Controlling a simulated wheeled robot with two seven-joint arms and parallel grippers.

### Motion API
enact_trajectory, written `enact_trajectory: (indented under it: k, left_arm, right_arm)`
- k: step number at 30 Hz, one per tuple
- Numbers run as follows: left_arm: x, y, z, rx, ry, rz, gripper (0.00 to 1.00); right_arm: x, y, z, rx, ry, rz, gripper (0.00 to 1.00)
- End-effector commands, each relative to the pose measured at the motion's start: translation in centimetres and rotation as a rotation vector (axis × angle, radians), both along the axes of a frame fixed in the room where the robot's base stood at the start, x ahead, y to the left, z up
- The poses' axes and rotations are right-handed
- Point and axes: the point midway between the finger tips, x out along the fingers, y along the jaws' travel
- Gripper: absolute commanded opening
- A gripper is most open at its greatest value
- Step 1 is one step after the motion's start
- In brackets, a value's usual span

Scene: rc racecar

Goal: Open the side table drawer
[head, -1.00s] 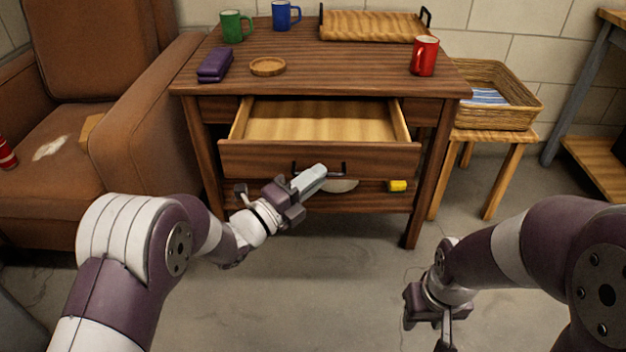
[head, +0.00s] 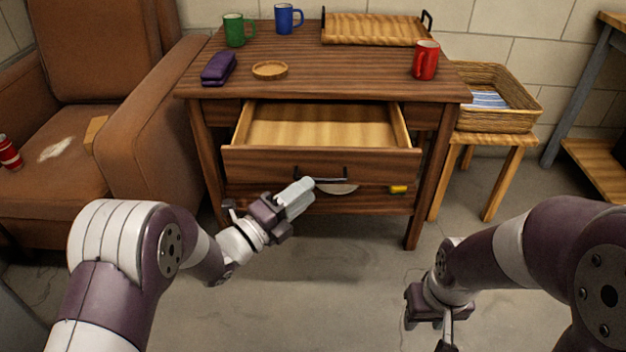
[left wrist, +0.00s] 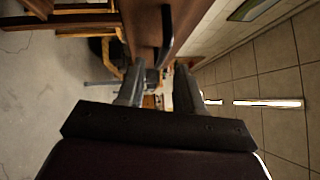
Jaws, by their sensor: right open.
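The wooden side table (head: 330,72) has its drawer (head: 320,163) pulled out, with the light, empty-looking inside showing. A dark bar handle (head: 322,179) is on the drawer front. My left gripper (head: 300,192) is just in front of and slightly left of the handle, its pale fingers apart from it as far as I can tell. In the left wrist view the two fingers (left wrist: 158,88) are spread with nothing held between them, and the dark handle (left wrist: 167,35) lies beyond their tips. My right gripper (head: 446,335) hangs low at the right, open and away from the table.
On the tabletop are a green mug (head: 236,30), a blue mug (head: 286,18), a red mug (head: 425,60), a purple case (head: 218,68), a round coaster (head: 270,70) and a wooden tray (head: 375,28). An armchair (head: 150,140) stands left, a stool with a basket (head: 510,118) right. Floor in front is clear.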

Motion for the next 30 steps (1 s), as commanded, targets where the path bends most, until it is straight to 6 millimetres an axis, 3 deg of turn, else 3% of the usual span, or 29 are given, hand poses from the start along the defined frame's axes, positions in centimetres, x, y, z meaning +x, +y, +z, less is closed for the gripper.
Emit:
enact_trajectory:
  k: [1, 4, 12, 30]
  left_arm:
    - [-0.8, 1.1, 0.5, 0.0, 0.004, 0.006, 0.36]
    - [-2.6, 2.9, 0.1, -0.001, 0.004, 0.007, 0.36]
    - [-6.0, 6.2, -0.9, -0.001, 0.001, 0.004, 0.36]
    - [-6.3, 6.5, -1.3, -0.024, 0.034, -0.004, 0.36]
  right_arm:
    - [0.0, 0.0, 1.2, 0.0, 0.0, 0.0, 0.43]
    - [0.0, 0.0, 2.3, 0.0, 0.0, 0.0, 0.43]
    - [0.0, 0.0, 3.5, 0.0, 0.0, 0.0, 0.43]
    - [0.0, 0.0, 3.5, 0.0, 0.0, 0.0, 0.43]
